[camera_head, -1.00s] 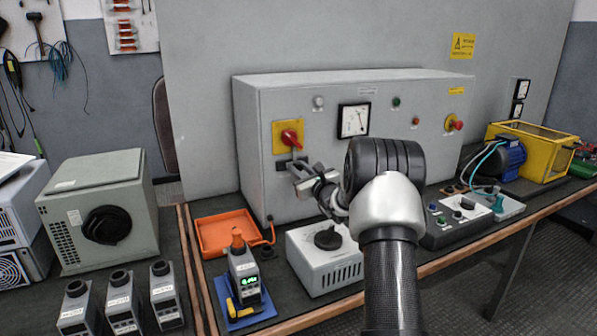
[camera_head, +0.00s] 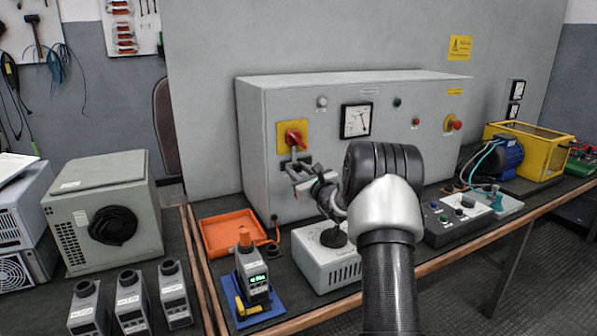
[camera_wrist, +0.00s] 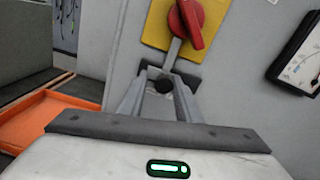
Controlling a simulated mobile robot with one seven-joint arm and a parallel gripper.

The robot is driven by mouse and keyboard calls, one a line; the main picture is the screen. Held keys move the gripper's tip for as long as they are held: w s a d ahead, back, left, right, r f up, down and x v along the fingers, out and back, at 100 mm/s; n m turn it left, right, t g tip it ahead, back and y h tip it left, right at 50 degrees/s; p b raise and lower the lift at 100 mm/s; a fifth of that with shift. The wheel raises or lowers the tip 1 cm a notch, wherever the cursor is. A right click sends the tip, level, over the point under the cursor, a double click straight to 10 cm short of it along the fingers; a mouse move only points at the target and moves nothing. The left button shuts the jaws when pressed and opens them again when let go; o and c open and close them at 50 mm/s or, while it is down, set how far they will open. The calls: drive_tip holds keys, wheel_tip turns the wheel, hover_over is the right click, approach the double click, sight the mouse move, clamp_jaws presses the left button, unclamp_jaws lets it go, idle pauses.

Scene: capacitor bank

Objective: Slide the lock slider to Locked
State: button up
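The red rotary switch (camera_head: 293,136) sits on a yellow plate on the grey cabinet's front; it also shows in the wrist view (camera_wrist: 186,18). Just below it, the wrist view shows a grey bar ending at a dark round knob (camera_wrist: 165,85), which appears to be the lock slider. A dark plate lies behind it. My gripper (camera_wrist: 162,78) has its two fingers apart, one on each side of the knob. I cannot tell whether they touch it. In the head view my gripper (camera_head: 292,166) covers most of the slider; any lock label is unreadable.
An orange tray (camera_head: 204,237) lies left of the cabinet. A light grey box with a black dial (camera_head: 323,274) stands below my arm. A small meter on a blue mat (camera_head: 252,270) stands in front.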

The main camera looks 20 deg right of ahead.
drive_tip(key=s+p, duration=0.2)
drive_tip(key=s, duration=1.5)
drive_tip(key=shift+s+d, duration=0.25)
drive_tip(key=shift+d, duration=0.05)
